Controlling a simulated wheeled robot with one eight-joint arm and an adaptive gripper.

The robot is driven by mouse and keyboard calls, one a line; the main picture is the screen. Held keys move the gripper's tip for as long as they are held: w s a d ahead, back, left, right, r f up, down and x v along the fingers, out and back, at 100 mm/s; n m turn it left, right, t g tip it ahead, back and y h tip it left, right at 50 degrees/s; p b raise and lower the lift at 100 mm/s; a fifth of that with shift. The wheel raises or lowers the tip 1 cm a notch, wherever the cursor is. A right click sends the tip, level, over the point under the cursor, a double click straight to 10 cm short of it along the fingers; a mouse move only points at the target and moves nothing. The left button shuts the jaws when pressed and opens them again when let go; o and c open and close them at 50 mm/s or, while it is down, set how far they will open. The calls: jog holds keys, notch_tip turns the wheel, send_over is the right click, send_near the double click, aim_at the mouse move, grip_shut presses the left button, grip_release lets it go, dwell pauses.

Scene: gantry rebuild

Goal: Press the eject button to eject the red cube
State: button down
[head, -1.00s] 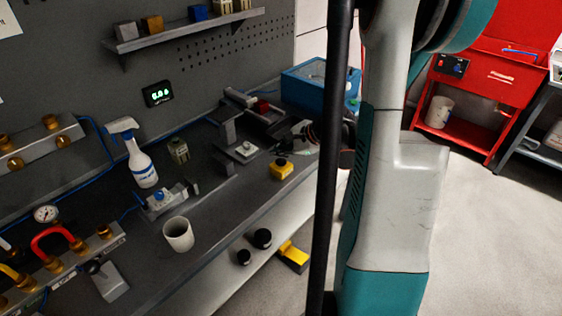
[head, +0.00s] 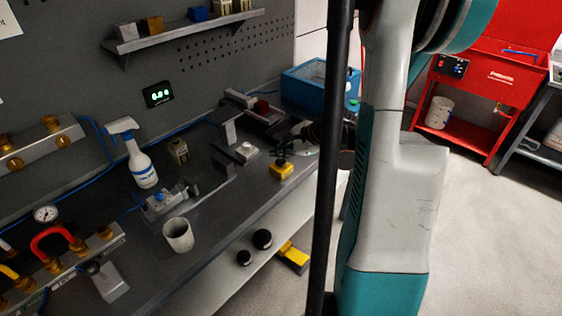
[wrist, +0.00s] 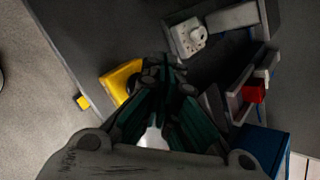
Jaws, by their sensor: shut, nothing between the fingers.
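The red cube (head: 262,106) sits in a grey fixture at the back of the bench. It also shows in the wrist view (wrist: 254,93), right of the fingers. A yellow box (head: 281,171), which looks like the eject button's housing, stands near the bench's front edge. It also shows in the wrist view (wrist: 121,79), partly behind the fingers. My gripper (head: 281,151) is shut and empty, close to the yellow box. It also shows in the wrist view (wrist: 165,68). The button top is hidden or too small to make out, and I cannot tell whether the fingers touch it.
A white part with a round knob (wrist: 188,36) is beside the fingers in the wrist view. A blue bin (head: 308,84) stands behind the fixture. A spray bottle (head: 141,160) and white cup (head: 178,234) stand left. A yellow-and-black object (head: 293,256) lies below.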

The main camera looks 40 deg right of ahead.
aim_at(280, 163)
jog(key=shift+f, duration=0.15)
jog(key=shift+f+b, duration=0.25)
jog(key=shift+b, duration=0.2)
jog(key=shift+f+b, duration=0.5)
dwell(0.5)
dwell(0.3)
jog(key=shift+r+p, duration=0.65)
jog(key=shift+r, duration=0.3)
jog(key=shift+r+p, duration=1.75)
jog(key=shift+r, duration=0.75)
